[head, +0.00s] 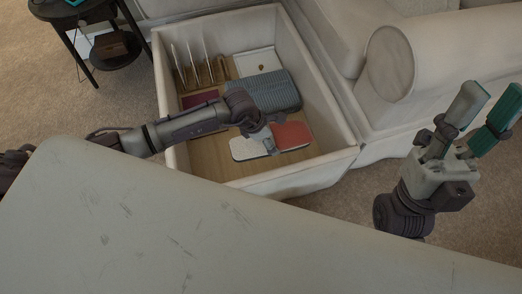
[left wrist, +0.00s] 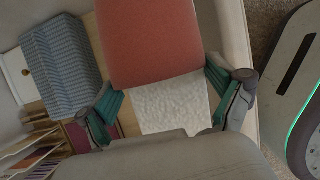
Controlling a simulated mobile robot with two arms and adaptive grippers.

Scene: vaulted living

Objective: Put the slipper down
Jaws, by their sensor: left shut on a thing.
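The slipper has a red upper (head: 291,135) and a pale, fuzzy insole (head: 249,149). It is low inside a white open bin (head: 342,158), near its front side. My left gripper (head: 262,136) reaches down into the bin and is shut on the slipper. In the left wrist view, the teal fingers press the slipper from both sides, with the red upper (left wrist: 150,40) pointing away and the insole (left wrist: 176,103) nearer. I cannot tell whether its sole touches the bin floor. My right gripper (head: 493,98) is open and empty, outside the bin at right.
Inside the bin, a blue-grey patterned box (head: 275,92), a slotted rack (head: 205,76), a white item (head: 258,61) and a dark red item (head: 199,99) lie behind the slipper. A pale sofa (head: 400,100) stands right, a dark side table (head: 72,15) upper left.

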